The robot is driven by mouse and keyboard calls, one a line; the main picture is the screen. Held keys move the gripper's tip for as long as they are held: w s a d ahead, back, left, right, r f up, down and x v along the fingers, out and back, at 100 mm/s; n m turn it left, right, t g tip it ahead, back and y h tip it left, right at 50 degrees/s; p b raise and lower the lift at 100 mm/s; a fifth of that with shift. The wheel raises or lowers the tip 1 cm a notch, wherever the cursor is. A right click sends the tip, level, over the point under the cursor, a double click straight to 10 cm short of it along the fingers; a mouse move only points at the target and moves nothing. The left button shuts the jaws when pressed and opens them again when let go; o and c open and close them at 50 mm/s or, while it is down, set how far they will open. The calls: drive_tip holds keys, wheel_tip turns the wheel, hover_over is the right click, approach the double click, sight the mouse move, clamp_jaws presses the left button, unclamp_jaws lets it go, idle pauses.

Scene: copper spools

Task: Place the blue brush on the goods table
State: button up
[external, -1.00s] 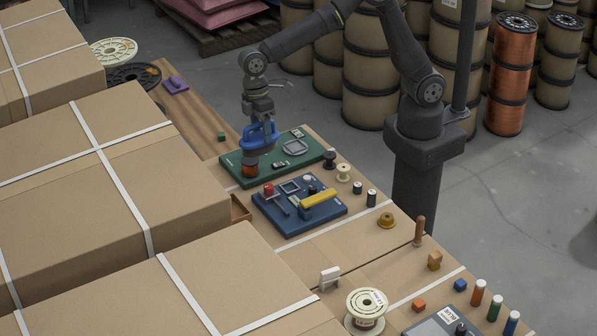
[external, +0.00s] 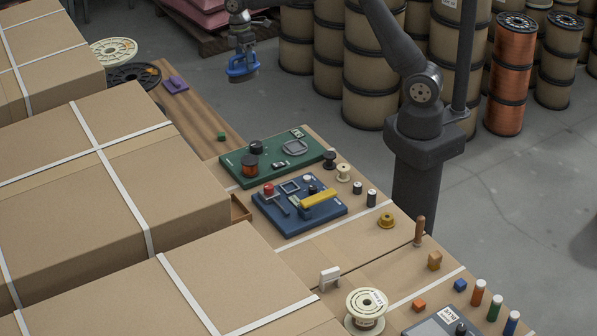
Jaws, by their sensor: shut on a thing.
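The blue brush (external: 242,73) has a loop handle and a dark underside. My gripper (external: 243,52) is shut on its handle and holds it in the air, clear of every surface. The jaw tips are small and partly hidden by the handle. A wooden tabletop (external: 205,123) lies lower in the picture, left of the green board; I cannot tell for sure whether it is the goods table. A purple item (external: 175,85) lies on its far end and a small green cube (external: 221,136) near its middle.
A green board (external: 283,170) carries a copper spool (external: 250,165), a black cylinder (external: 256,147) and a grey frame. Large strapped cartons (external: 110,215) border the left. The wood between the purple item and the cube is clear.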

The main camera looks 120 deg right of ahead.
wheel_tip(320, 180, down, 22)
drive_tip(key=s+d, duration=0.3)
drive_tip(key=shift+w+a+f, duration=0.65)
drive_tip(key=shift+w+f, duration=1.25)
drive_tip(key=shift+f, duration=0.05)
drive_tip(key=shift+w+a+f, duration=0.65)
drive_tip(key=shift+w+f, duration=1.25)
drive_tip(key=shift+f, duration=0.05)
drive_tip(key=shift+w+a+f, duration=0.65)
drive_tip(key=shift+w+f, duration=1.25)
drive_tip(key=shift+f, duration=0.05)
drive_tip(key=shift+f, duration=0.1)
drive_tip(key=o, duration=1.1)
drive_tip(key=shift+c, duration=0.2)
wheel_tip(320, 180, up, 12)
drive_tip(key=d, duration=0.2)
drive_tip(key=shift+d, duration=0.15)
